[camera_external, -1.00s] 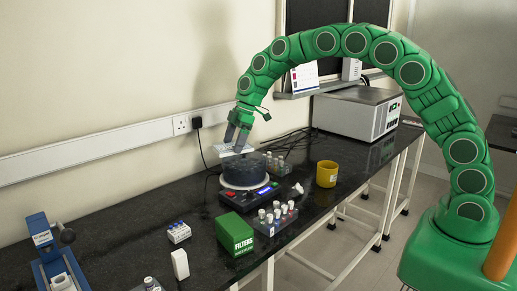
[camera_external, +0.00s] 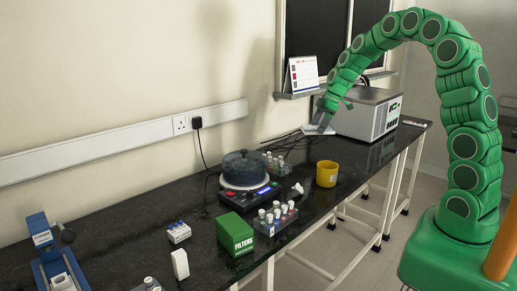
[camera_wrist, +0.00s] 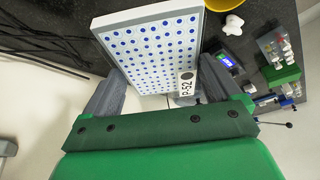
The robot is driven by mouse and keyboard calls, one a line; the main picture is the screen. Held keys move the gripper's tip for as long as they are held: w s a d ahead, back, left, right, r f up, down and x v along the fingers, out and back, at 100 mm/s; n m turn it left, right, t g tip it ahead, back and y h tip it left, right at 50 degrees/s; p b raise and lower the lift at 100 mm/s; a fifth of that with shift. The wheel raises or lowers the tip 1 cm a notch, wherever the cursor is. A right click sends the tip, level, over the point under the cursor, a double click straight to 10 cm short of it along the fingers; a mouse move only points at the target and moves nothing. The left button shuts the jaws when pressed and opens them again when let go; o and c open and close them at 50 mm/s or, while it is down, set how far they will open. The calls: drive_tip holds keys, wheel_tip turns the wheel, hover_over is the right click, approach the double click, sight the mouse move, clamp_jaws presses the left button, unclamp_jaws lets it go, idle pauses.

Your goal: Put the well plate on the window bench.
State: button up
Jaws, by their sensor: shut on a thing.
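The well plate (camera_wrist: 150,50) is a white plate with rows of blue-ringed wells and a "P-52" label. In the wrist view it sits between the two grey fingers of my gripper (camera_wrist: 148,92), which is shut on it. In the external view my gripper (camera_external: 323,121) holds the plate (camera_external: 317,131) over the far part of the black bench (camera_external: 290,160), left of the grey box. Any gap between plate and bench top is too small to tell. The bench runs along the wall towards the dark window (camera_external: 318,35).
A grey box instrument (camera_external: 360,117) stands close right of the plate. A round dark-lidded device (camera_external: 242,170), a yellow pot (camera_external: 327,174), vial racks (camera_external: 277,220) and a green filters box (camera_external: 235,234) stand nearer. Black cables (camera_wrist: 40,40) lie on the bench beside the plate.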

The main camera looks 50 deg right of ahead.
drive_tip(key=s+d+m, duration=0.1)
drive_tip(key=s+d, duration=0.7)
drive_tip(key=s, duration=0.1)
approach(320, 160)
drive_tip(key=shift+a+f, duration=0.15)
drive_tip(key=shift+a, duration=1.05)
drive_tip(key=shift+w+d+f, duration=0.2)
drive_tip(key=shift+w+f, duration=0.3)
drive_tip(key=shift+f, duration=0.15)
drive_tip(key=shift+w+d+f, duration=0.1)
drive_tip(key=shift+w+f, duration=0.15)
drive_tip(key=shift+f, duration=1.65)
